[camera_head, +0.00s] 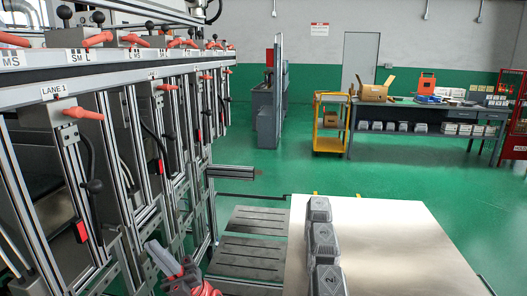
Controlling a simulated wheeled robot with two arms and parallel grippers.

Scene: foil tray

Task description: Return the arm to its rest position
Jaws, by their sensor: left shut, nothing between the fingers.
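My left gripper (164,259) shows low in the picture, left of centre, with grey fingers and red parts beside them. It is shut and empty, in front of the lower frame of the lane rack. The foil trays (322,240) are grey, numbered, and stand in a row along the left side of a pale tabletop (400,245). My gripper is left of them, well apart. The lower edge of the picture cuts off the nearest tray. My right gripper is not in view.
A metal lane rack (130,75) with orange handles and black knobs fills the left side, close to my gripper. Dark slotted plates (250,255) lie between rack and tabletop. A yellow cart (329,125) and a workbench (425,108) stand far back. Green floor between is clear.

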